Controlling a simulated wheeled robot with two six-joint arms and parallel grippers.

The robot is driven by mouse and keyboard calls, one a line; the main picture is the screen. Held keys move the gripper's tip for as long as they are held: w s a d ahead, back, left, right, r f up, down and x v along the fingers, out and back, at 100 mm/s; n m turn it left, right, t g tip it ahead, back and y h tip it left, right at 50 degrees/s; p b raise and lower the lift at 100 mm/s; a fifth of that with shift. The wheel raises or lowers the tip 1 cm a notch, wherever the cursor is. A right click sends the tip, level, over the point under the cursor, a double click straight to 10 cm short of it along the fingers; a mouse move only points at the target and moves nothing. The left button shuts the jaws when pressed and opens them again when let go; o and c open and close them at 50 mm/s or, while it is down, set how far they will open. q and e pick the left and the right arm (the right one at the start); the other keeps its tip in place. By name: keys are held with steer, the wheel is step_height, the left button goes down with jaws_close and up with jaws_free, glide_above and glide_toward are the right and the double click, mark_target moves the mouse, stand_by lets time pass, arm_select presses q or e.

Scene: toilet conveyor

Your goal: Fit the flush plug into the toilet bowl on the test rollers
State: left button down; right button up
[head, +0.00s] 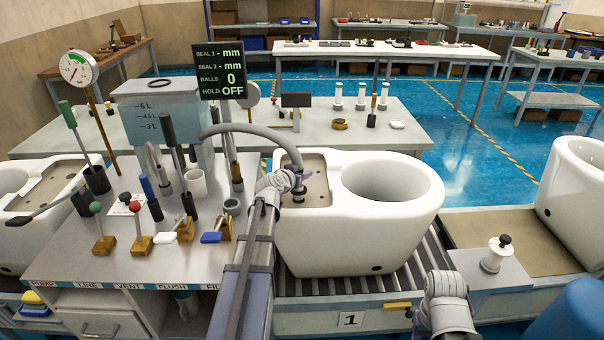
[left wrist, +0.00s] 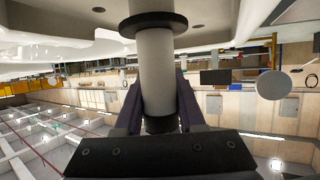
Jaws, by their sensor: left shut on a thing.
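The white toilet bowl (head: 330,238) stands on the rollers (head: 415,277). Its big round opening is at the right, and a beige recessed deck with small holes is at the left. The flush plug (head: 299,184) hangs from the end of the curved grey hose (head: 262,130), over that deck. My left gripper (head: 287,181) is shut on it. In the left wrist view the plug (left wrist: 156,70) is a pale cylinder with dark collars between the fingers. Its wide dark collar is close to the white ceramic; whether it is seated is unclear. My right gripper (head: 418,318) is low at the front, its fingers unclear.
The control bench (head: 75,255) with several levers stands at the left. A display (head: 220,70) reads "BALLS 0, HOLD OFF". A white plug-like post with a black top (head: 495,254) stands right of the bowl. More toilets (head: 572,195) stand at both sides.

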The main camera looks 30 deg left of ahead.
arm_select(q)
steer(key=shift+f+b, duration=0.9)
steer(key=shift+f, duration=0.05)
steer(key=shift+c, duration=2.1)
jaws_free()
steer(key=p+v, duration=0.3)
steer(key=v, duration=0.4)
steer(key=shift+s, duration=0.4)
steer(key=shift+r, duration=0.15)
